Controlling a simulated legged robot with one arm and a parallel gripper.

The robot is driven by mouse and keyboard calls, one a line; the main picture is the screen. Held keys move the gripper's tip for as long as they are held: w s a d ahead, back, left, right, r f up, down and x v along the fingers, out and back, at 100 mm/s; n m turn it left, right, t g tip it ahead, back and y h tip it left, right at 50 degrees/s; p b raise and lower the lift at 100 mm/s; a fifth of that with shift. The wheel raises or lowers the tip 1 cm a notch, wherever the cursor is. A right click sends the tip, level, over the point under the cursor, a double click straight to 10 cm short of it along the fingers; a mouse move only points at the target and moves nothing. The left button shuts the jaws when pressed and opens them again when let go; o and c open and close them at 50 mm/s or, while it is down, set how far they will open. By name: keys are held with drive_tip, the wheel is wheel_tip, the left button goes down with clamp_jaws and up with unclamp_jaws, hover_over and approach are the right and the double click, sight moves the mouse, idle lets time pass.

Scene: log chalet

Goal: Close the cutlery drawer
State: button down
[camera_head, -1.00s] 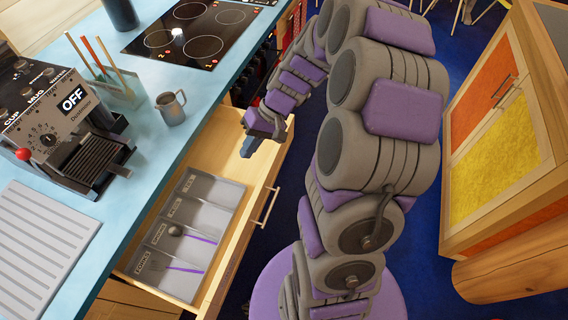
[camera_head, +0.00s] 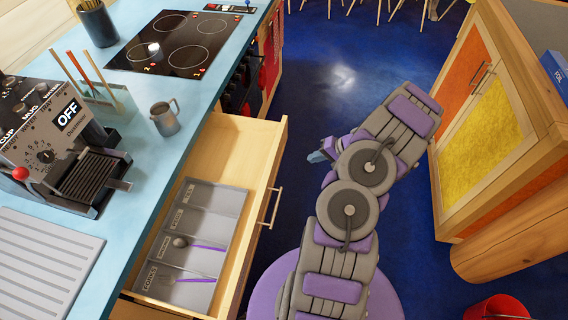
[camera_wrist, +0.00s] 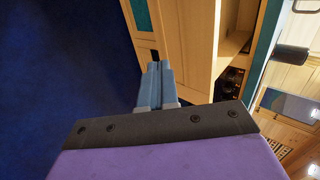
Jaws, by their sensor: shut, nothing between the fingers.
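The cutlery drawer (camera_head: 258,155) stands pulled out from under the blue counter in the head view. Inside it is a grey tray with labelled compartments (camera_head: 240,192), holding a few pieces of cutlery near the front left. The drawer's metal handle (camera_head: 270,207) is on its right-hand front face. My gripper (camera_head: 318,157) is to the right of the drawer front, apart from the handle, over the blue floor. In the wrist view my gripper (camera_wrist: 158,75) shows its blue fingers together and empty, with wooden cabinetry (camera_wrist: 180,45) beyond them.
The blue counter (camera_head: 150,150) holds a coffee machine (camera_head: 60,140), a metal mug (camera_head: 165,118) and a hob (camera_head: 180,42). A wooden cabinet with orange and yellow panels (camera_head: 490,140) stands at right. A red bucket (camera_head: 497,307) is at bottom right. Blue floor (camera_head: 340,70) lies clear between.

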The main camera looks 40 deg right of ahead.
sight(277, 164)
drive_tip(key=b+x, duration=0.1)
drive_tip(key=x, duration=0.3)
drive_tip(key=r+b+x, duration=0.1)
drive_tip(key=x, duration=0.3)
drive_tip(key=w+a+b+x, duration=0.1)
drive_tip(key=x, duration=0.3)
drive_tip(key=shift+w+a+r, duration=0.1)
drive_tip(key=shift+w+r, duration=0.05)
drive_tip(key=shift+r, duration=0.05)
drive_tip(key=shift+w+a, duration=0.25)
drive_tip(key=shift+w, duration=0.1)
drive_tip(key=shift+d, duration=0.1)
